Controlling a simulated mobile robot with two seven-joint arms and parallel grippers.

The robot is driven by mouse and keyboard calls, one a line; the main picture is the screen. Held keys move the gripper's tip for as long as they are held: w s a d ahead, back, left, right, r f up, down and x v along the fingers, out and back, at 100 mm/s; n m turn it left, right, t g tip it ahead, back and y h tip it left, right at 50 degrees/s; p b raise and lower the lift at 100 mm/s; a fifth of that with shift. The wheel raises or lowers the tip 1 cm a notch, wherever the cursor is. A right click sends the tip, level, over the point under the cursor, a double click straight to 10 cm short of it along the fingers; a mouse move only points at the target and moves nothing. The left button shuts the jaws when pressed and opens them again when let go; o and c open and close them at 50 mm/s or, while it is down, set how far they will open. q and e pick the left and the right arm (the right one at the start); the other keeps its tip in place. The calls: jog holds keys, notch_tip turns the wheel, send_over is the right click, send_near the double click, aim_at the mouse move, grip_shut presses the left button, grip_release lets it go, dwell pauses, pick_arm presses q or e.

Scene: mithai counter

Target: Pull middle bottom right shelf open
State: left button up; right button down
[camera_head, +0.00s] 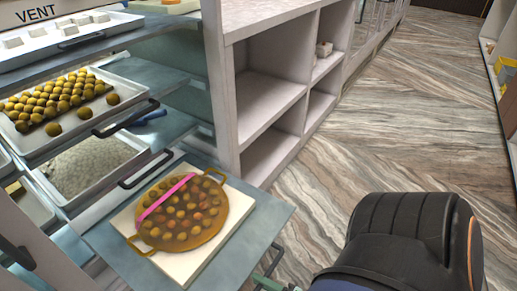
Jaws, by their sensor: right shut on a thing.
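A blue-grey shelf (268,213) at the lower middle stands out past the shelves above it. It carries a cream board with a round brown pan of sweets and a pink strip. A dark handle (275,258) shows below its right front edge. My right gripper (267,280) is at the bottom edge, shut on this handle. The fingers are small and partly cut off by the frame. My dark right arm link fills the lower right. My left gripper is not in view.
Trays of round yellow sweets (62,100), pale sweets (92,165) and white blocks (60,36) sit on shelves at the left, with dark handles sticking out. An open white cabinet (265,100) stands behind. The wood-patterned floor (400,110) at the right is clear.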

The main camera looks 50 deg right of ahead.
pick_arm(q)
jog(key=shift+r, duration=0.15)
pick_arm(e)
jog(key=c, duration=0.8)
grip_release()
jog(key=shift+s, duration=0.1)
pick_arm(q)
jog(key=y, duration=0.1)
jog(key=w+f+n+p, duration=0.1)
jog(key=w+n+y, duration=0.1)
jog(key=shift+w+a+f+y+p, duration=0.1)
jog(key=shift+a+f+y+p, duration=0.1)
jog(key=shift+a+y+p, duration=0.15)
pick_arm(e)
jog(key=v, duration=1.2)
jog(key=shift+s, duration=0.2)
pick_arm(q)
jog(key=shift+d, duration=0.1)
pick_arm(e)
jog(key=shift+w, duration=0.1)
